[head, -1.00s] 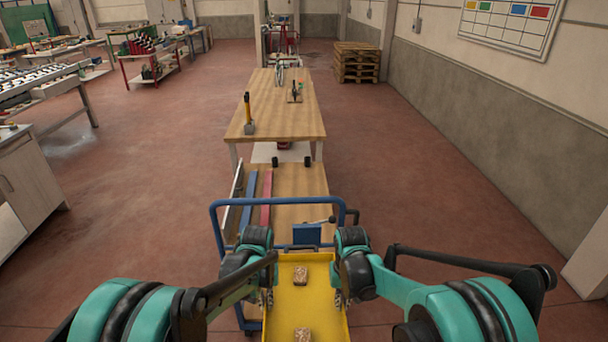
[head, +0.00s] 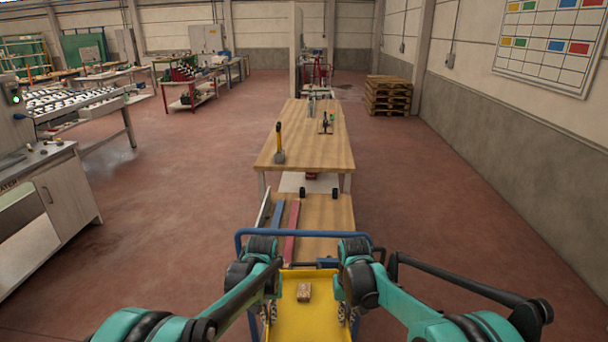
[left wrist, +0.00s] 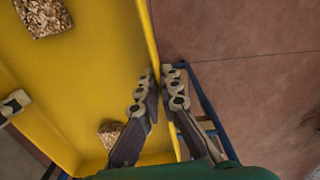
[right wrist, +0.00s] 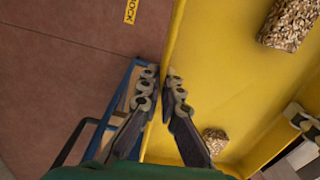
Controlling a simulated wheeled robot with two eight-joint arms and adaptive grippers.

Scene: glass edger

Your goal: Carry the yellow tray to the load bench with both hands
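The yellow tray (head: 310,322) is in front of me at the bottom of the head view, with a speckled brown block (head: 304,292) in it. Two blocks show inside it in the left wrist view (left wrist: 45,15). My left gripper (head: 268,312) has its fingers on both sides of one side wall, pressed close to it (left wrist: 160,78). My right gripper (head: 346,312) pinches the opposite side wall the same way (right wrist: 162,80). The tray's near end is out of the head view. No bench is labelled as the load bench.
A blue-framed cart (head: 245,238) with a wooden top stands just beyond the tray, carrying blue and red bars (head: 291,235). Behind it is a wooden table (head: 320,150) with tools. A white cabinet (head: 65,195) stands left. Floor is open on both sides. Pallets (head: 388,95) are stacked far right.

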